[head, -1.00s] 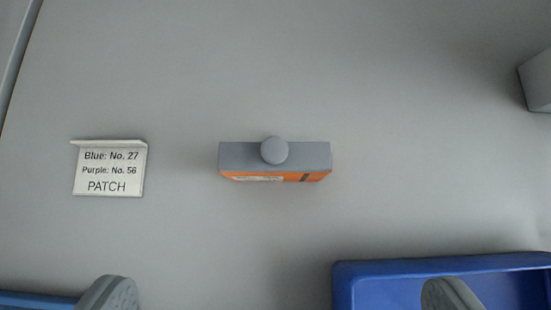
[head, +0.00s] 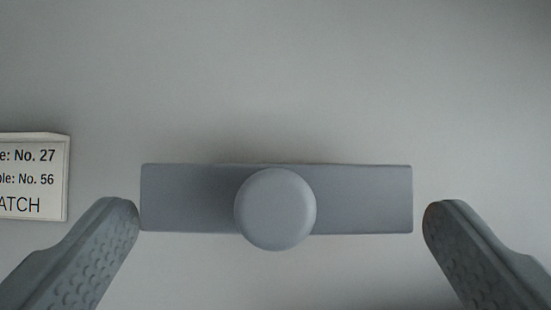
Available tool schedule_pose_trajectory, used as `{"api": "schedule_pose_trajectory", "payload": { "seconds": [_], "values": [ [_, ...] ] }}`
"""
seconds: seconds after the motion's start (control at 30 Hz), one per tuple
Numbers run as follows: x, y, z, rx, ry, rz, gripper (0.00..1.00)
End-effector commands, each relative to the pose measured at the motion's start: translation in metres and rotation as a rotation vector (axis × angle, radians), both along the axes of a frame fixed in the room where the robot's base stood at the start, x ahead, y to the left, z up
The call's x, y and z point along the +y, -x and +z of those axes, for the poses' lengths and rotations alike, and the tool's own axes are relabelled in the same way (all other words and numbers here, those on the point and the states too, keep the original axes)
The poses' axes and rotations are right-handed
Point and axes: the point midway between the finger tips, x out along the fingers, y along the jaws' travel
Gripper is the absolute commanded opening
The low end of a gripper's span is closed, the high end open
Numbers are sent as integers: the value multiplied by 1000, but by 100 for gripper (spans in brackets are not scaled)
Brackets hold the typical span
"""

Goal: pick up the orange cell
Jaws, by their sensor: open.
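My gripper (head: 281,215) is open. Its left finger is close beside the cell's left end and its right finger is close beside the right end, with a narrow gap at the right. I cannot tell whether the left fingertip touches the cell.
A white label card (head: 32,178) stands at the left edge, partly cut off, with "No. 27", "No. 56" and part of "PATCH" readable. The grey surface (head: 300,80) behind the cell is clear.

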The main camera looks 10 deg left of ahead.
Motion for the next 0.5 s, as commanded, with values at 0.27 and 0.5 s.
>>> {"api": "schedule_pose_trajectory", "payload": {
  "seconds": [0.27, 0.5],
  "values": [
    [2, -20, -31, 1, 0, 0, 100],
    [2, -23, -34, 0, 0, 0, 100]
  ]
}}
